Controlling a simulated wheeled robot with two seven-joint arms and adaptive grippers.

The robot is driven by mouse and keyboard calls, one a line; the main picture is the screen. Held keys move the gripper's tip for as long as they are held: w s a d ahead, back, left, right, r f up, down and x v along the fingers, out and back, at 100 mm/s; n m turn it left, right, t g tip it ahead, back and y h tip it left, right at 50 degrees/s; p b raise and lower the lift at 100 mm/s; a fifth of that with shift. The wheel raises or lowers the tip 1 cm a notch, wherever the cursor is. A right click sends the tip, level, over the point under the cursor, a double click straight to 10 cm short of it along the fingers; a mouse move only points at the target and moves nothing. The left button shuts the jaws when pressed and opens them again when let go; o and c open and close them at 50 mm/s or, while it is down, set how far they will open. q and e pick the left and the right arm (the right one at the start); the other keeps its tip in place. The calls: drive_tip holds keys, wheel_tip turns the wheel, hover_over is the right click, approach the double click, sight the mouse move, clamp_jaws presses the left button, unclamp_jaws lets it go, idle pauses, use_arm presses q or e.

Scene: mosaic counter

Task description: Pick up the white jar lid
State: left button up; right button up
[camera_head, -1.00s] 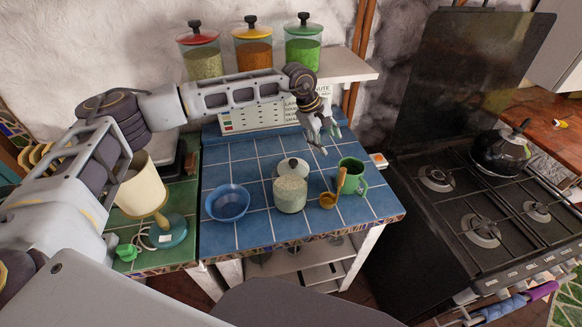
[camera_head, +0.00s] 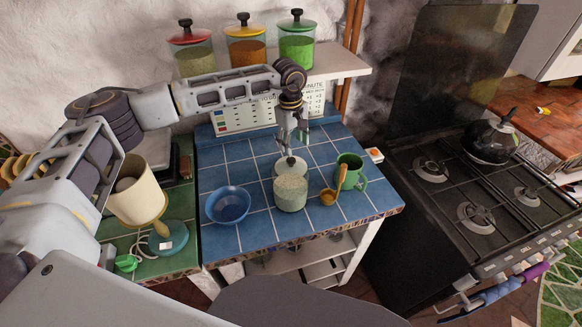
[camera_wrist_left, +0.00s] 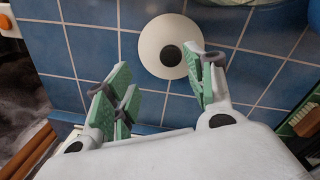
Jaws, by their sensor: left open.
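The white jar lid (camera_head: 299,168), round with a dark knob, lies on the blue tiled counter just behind the jar of pale contents (camera_head: 291,193), which hides part of it. My left gripper (camera_head: 293,143) is pointing down above the lid, open and empty. In the left wrist view the white lid (camera_wrist_left: 153,45) shows from above with its dark knob. There, the green-padded fingers of the left gripper (camera_wrist_left: 160,68) stand apart on either side below it, the right finger overlapping the lid's edge. My right gripper is not in view.
A blue bowl (camera_head: 228,205) stands left of the jar. A green mug (camera_head: 352,172) and a small yellow-brown cup (camera_head: 328,197) stand to the right. Several filled jars line the shelf (camera_head: 345,62) behind. A stove (camera_head: 450,200) is at right.

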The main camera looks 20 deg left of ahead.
sight(291, 159)
use_arm(q)
drive_tip(key=shift+s+a+g+y, duration=0.3)
drive_tip(key=shift+s+a, duration=0.3)
drive_tip(key=shift+a, duration=0.1)
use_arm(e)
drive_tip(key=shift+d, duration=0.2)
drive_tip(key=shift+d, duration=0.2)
use_arm(q)
drive_tip(key=shift+f, duration=1.05)
drive_tip(key=shift+d+f, duration=0.1)
drive_tip(key=shift+f, duration=0.1)
drive_tip(key=shift+w+d+f+p, duration=0.15)
drive_tip(key=shift+f+p, duration=0.3)
drive_tip(key=shift+f, duration=0.5)
drive_tip(key=shift+w+d+f+p, duration=0.1)
drive_tip(key=shift+f+p, duration=0.3)
drive_tip(key=shift+f, duration=1.2)
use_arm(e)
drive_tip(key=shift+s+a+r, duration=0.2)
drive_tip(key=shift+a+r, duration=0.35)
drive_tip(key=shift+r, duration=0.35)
